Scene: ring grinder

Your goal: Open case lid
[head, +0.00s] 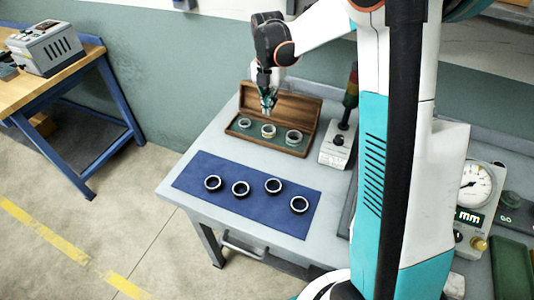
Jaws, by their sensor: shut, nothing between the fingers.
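The wooden case (246,144) stands at the back of the grey table in the head view. Its lid (300,106) is tilted up along the far side, and the case is open. My gripper (267,110) points down over the case, in front of the lid. Its fingers are shut with nothing between them. I cannot tell whether the fingertips touch the lid or a ring.
A blue mat (255,213) with several dark rings lies in front of the case. A small device (337,148) with a signal light stands right of the case. A dial gauge (476,187) is at the far right. Bare table lies left of the case.

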